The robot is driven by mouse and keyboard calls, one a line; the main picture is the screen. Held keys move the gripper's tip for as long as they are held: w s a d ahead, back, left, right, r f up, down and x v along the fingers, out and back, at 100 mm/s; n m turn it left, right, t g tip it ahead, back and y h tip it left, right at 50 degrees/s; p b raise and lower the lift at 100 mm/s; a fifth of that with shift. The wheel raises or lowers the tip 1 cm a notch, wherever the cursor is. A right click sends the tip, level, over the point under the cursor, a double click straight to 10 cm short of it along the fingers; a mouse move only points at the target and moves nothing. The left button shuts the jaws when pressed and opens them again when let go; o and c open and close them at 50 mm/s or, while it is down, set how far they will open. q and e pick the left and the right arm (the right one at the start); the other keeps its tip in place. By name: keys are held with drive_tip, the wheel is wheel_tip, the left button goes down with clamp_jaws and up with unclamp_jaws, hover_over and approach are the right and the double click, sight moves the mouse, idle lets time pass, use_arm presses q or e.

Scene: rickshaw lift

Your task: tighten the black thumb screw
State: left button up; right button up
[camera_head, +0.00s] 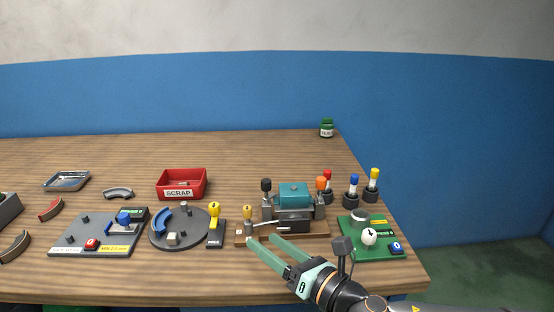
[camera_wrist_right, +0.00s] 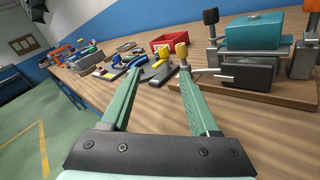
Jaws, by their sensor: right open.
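A black knob (camera_head: 266,185), which looks like the black thumb screw, stands upright on a post at the left of the vise-like fixture. It also shows in the right wrist view (camera_wrist_right: 211,16). The fixture holds a teal block (camera_head: 293,195) on a wooden base (camera_head: 315,235). My right gripper (camera_head: 262,241) is open and empty, with its fingers in front of the fixture's left end. In the right wrist view its spread fingers (camera_wrist_right: 159,75) have nothing between them, and the black knob is above and right of them. My left gripper is in neither view.
An orange knob (camera_head: 321,183) tops the fixture's right post. A yellow knob (camera_head: 248,211) stands at its left end, near my right fingertips. A green plate (camera_head: 360,247) with buttons is to the right. A grey turntable (camera_head: 190,239) and red scrap bin (camera_head: 182,184) are left.

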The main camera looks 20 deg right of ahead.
sight(269, 187)
drive_tip(key=w+d+r+n+t+h+p, duration=0.1)
drive_tip(key=w+d+r+n+h, duration=0.15)
drive_tip(key=d, duration=0.45)
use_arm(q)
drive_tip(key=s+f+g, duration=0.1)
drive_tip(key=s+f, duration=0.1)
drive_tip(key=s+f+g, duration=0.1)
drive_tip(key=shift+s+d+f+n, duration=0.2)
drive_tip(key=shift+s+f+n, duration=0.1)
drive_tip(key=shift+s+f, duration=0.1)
use_arm(e)
drive_tip(key=shift+t+h, duration=0.3)
drive_tip(key=shift+h, duration=0.35)
drive_tip(key=x, duration=1.3)
drive_tip(key=shift+r, duration=0.3)
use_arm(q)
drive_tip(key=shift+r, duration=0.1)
use_arm(e)
clamp_jaws()
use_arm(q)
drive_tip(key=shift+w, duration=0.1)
